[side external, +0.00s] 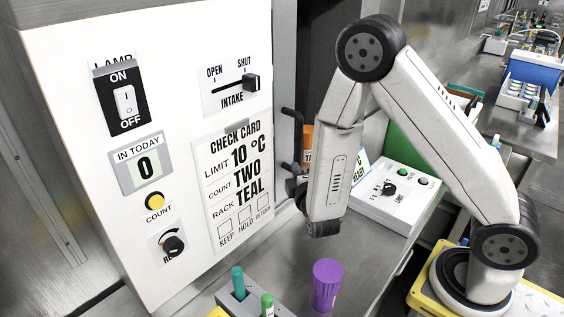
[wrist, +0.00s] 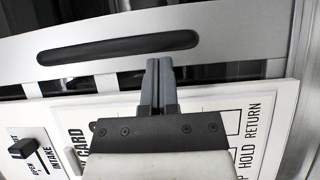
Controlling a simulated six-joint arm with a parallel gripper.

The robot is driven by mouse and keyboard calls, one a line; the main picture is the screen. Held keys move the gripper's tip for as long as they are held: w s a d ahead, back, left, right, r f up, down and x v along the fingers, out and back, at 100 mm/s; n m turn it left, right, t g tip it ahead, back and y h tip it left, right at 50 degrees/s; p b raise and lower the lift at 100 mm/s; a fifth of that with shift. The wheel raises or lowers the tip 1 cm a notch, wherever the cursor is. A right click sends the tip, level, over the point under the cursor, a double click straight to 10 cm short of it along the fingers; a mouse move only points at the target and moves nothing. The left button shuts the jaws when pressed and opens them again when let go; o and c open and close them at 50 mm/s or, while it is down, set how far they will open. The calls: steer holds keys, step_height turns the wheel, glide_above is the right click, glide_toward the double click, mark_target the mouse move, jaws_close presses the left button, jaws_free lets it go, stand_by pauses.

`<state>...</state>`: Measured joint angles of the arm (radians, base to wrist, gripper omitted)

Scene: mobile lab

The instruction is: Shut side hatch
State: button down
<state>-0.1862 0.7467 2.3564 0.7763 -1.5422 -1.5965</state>
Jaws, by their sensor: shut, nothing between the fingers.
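A pale metal bar with a long black handle (wrist: 118,47) crosses the upper part of the wrist view. I take it to be the side hatch (wrist: 235,32). Dark gaps show above and below the bar; I cannot tell how far open the hatch stands. In the side external view, a black bent handle (side external: 291,135) juts out at the right edge of the white panel. My gripper (wrist: 158,63) is shut and empty, its tips just below the handle's right part in the wrist view. In the side external view, it is mostly hidden behind my arm.
The white panel (side external: 135,225) carries switches, a check card (side external: 238,180) and an intake slider (side external: 250,83).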

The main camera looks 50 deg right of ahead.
steer(key=shift+d, duration=0.15)
steer(key=d, duration=2.5)
steer(key=shift+d, duration=0.25)
steer(key=shift+s+a, duration=0.1)
steer(key=shift+a, duration=0.65)
steer(key=w+a+v, duration=0.1)
steer(key=a+v, duration=0.1)
steer(key=v, duration=1)
steer(key=shift+w+a, duration=0.1)
steer(key=shift+w, duration=0.05)
